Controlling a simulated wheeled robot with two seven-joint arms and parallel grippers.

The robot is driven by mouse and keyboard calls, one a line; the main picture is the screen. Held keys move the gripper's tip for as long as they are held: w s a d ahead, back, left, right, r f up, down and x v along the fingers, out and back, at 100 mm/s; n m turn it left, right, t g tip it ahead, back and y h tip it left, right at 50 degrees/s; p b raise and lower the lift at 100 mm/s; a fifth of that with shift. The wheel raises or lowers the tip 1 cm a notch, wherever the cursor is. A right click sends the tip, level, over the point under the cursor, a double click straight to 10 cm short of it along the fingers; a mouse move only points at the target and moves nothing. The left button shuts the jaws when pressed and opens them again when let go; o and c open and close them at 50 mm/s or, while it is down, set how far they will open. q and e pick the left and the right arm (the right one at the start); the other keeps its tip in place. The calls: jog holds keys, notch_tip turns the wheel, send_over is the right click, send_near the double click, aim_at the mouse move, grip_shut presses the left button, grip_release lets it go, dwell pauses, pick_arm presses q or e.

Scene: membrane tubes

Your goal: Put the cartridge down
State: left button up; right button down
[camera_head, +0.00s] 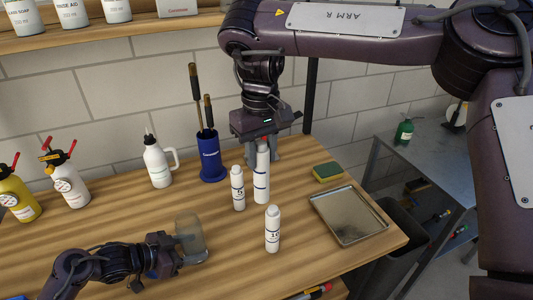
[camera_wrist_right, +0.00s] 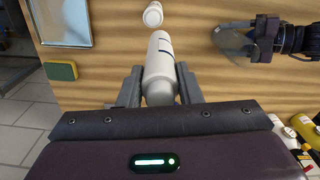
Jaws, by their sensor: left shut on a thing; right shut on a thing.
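My right gripper (camera_head: 262,150) is shut on a tall white cartridge (camera_head: 261,182) with dark bands, held upright. Its lower end is at or very near the table; I cannot tell whether it touches. In the right wrist view the cartridge (camera_wrist_right: 160,62) sits between the two fingers. A shorter white cartridge (camera_head: 238,190) marked 5 stands just left of it. Another white cartridge (camera_head: 272,230), with a two-digit mark, stands in front; its top shows in the right wrist view (camera_wrist_right: 153,14). My left gripper (camera_head: 180,250) is shut on a clear, smoky cup (camera_head: 191,236) low over the table.
A metal tray (camera_head: 347,216) lies at the table's right edge, with a yellow-green sponge (camera_head: 327,172) behind it. A blue holder (camera_head: 210,157) with tall handled tools and a white jug bottle (camera_head: 158,164) stand at the back. Spray bottles (camera_head: 69,184) stand at the left.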

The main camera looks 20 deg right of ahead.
jog(key=w+a+r+n, duration=0.1)
jog(key=a+r+n, duration=0.3)
jog(key=a+n, duration=0.65)
jog(key=w+a+r+n, duration=0.1)
jog(key=a+r+n, duration=0.2)
jog(key=a+n, duration=0.8)
jog(key=d+f+n, duration=0.1)
jog(key=f, duration=0.8)
jog(key=d+f+n, duration=0.2)
jog(key=f, duration=0.7)
jog(key=shift+d+f, duration=0.25)
jog(key=shift+f, duration=0.1)
jog(key=shift+n, duration=0.25)
jog(key=c, duration=0.9)
grip_release()
jog(key=shift+c, duration=0.2)
